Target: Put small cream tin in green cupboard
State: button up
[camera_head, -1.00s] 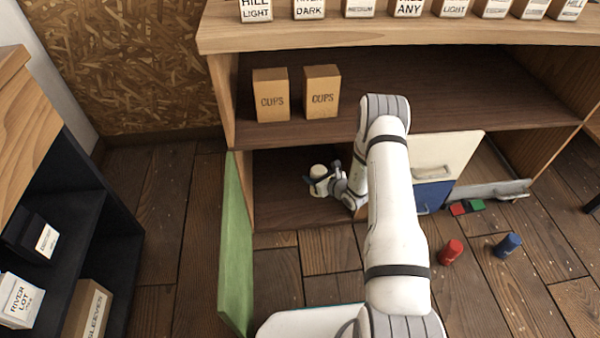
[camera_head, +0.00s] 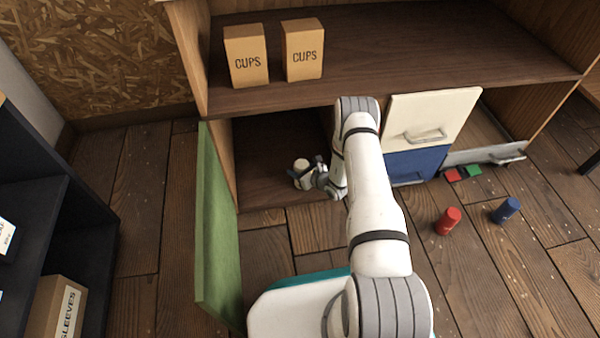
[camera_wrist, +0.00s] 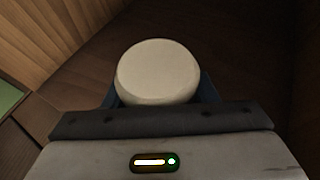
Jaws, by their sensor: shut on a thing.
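The small cream tin (camera_head: 301,166) is between the fingers of my gripper (camera_head: 304,175), which is shut on it. In the wrist view the round pale top of the tin (camera_wrist: 157,72) shows above my gripper (camera_wrist: 158,100). The tin is inside the open lower compartment of the green cupboard, over its dark floor (camera_head: 262,190). I cannot tell whether the tin touches that floor. The green door (camera_head: 215,225) stands wide open on the left, swung toward the front.
A red tin (camera_head: 448,221) and a blue tin (camera_head: 505,210) stand on the floor. Two CUPS boxes (camera_head: 247,58) stand on the shelf above. A dark shelf unit (camera_head: 88,220) is at left.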

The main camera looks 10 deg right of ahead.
jog(key=shift+f, duration=0.35)
jog(key=shift+f, duration=0.15)
jog(key=o, duration=1.2)
jog(key=shift+o, duration=0.2)
